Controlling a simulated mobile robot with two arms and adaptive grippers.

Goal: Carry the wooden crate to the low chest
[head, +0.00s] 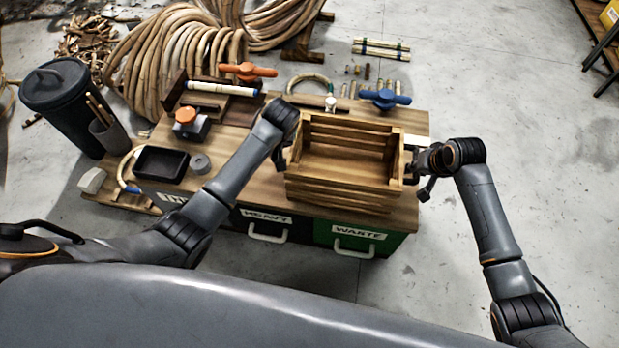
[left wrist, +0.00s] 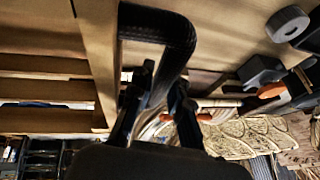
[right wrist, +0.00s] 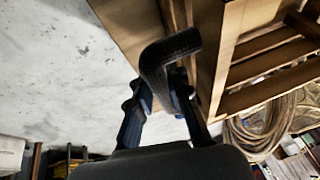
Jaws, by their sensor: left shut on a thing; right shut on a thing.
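The wooden crate (head: 340,188) is a slatted open box and looks empty. It is level over the right part of the low chest (head: 222,142), which has a wooden top and labelled drawers. I cannot tell whether the crate touches the top. My left gripper (head: 287,157), partly hidden in the head view, is shut on the dark handle (left wrist: 185,32) at the crate's left end. My right gripper (head: 416,166) is shut on the dark handle (right wrist: 165,50) at its right end. The crate's slats also show in both wrist views (left wrist: 45,90) (right wrist: 225,45).
An orange-topped tool (head: 190,122), a black tray (head: 160,165) and a grey roll (head: 200,164) occupy the chest's left part. A blue clamp (head: 385,99) lies behind the crate. A dark bin (head: 62,105) stands left, with rattan coils (head: 180,55) behind. The right floor is clear.

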